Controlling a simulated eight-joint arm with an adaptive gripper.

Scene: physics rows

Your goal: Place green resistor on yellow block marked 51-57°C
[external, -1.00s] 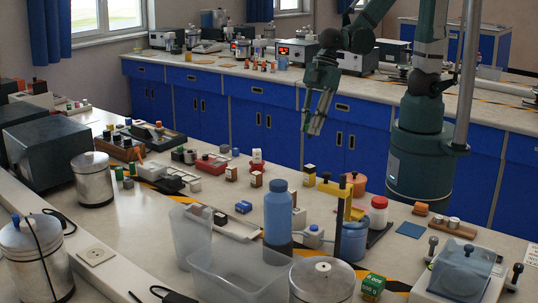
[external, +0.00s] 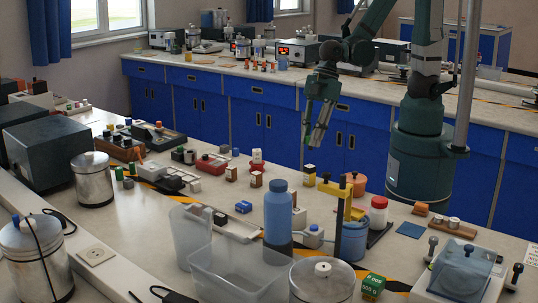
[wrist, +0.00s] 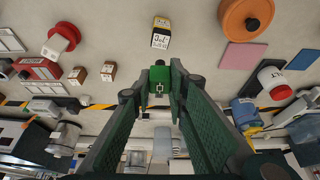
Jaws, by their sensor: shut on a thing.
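My gripper (external: 315,142) hangs high over the far edge of the near bench in the external view. In the wrist view its long green fingers (wrist: 158,92) are closed on a small green block with a white mark, taken as the green resistor (wrist: 158,82). In the external view the held piece is too small to make out. The yellow block (wrist: 161,32) with a white printed label stands ahead of the fingertips, apart from them. It also shows in the external view (external: 309,176), upright on the bench, lower than my gripper. Its print is too small to read.
An orange round pot (wrist: 244,16) stands right of the yellow block. Small white-and-brown blocks (external: 256,179) and a red-and-white spool (wrist: 63,37) are to its left. A yellow stand (external: 341,215), blue bottle (external: 278,215) and red-capped jar (external: 379,213) stand nearer the external camera.

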